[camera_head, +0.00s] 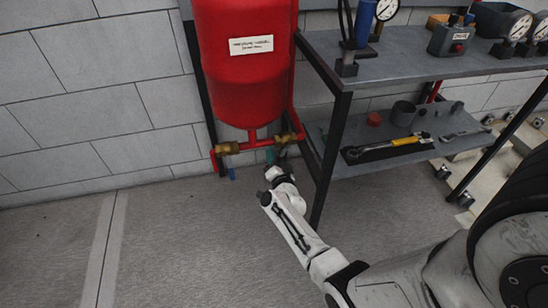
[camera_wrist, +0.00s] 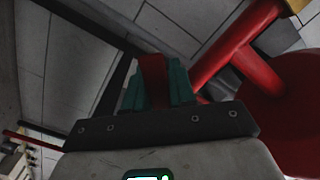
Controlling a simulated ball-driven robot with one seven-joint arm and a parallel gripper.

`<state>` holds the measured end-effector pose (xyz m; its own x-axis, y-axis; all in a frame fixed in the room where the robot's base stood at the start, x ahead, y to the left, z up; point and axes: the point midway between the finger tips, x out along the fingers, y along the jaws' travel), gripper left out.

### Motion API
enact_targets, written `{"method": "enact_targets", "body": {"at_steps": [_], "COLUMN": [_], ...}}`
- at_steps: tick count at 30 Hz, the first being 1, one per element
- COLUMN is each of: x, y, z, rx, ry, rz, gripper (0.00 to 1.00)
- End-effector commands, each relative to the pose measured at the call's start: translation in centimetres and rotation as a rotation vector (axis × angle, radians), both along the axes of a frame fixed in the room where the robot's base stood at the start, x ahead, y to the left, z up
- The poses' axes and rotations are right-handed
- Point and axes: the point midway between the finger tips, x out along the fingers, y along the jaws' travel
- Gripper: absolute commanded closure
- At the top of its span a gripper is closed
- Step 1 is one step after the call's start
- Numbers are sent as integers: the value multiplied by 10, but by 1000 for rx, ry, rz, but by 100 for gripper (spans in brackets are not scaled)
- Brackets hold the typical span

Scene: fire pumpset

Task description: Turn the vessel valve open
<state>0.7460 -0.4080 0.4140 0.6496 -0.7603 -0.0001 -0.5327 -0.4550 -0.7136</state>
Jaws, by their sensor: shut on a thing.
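The red vessel (camera_head: 245,75) with a white label hangs by the wall. A red pipe (camera_head: 252,137) beneath it joins a brass valve at left (camera_head: 228,149) and another brass fitting (camera_head: 287,138) at right. My gripper (camera_head: 272,157) is low under the right fitting, its teal fingers partly hidden by the wrist. In the wrist view my gripper (camera_wrist: 157,82) is shut on a dark red flat piece (camera_wrist: 153,72), seemingly the vessel valve's handle. How far it is turned cannot be told.
A shelf rack (camera_head: 405,52) with gauges and tools stands close to the right of the vessel. Its black front leg (camera_head: 330,160) is near my arm. A yellow-handled wrench (camera_head: 395,145) lies on the lower shelf. The floor (camera_head: 160,240) at left is clear.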

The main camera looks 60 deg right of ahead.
Motion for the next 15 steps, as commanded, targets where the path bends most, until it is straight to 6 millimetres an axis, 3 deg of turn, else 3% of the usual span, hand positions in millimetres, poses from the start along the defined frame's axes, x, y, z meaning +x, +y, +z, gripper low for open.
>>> {"method": "enact_targets", "body": {"at_steps": [1,2,6,9,15], "x": [-1,-1,-1,-1,-1], "y": [0,0,0,0,0], "z": [0,0,0,0,0], "rx": [0,0,0,-1,-1], "ry": [1,1,1,2,2], "rz": [-1,-1,-1,-1,0], "gripper": [100,74,61,54,54]}}
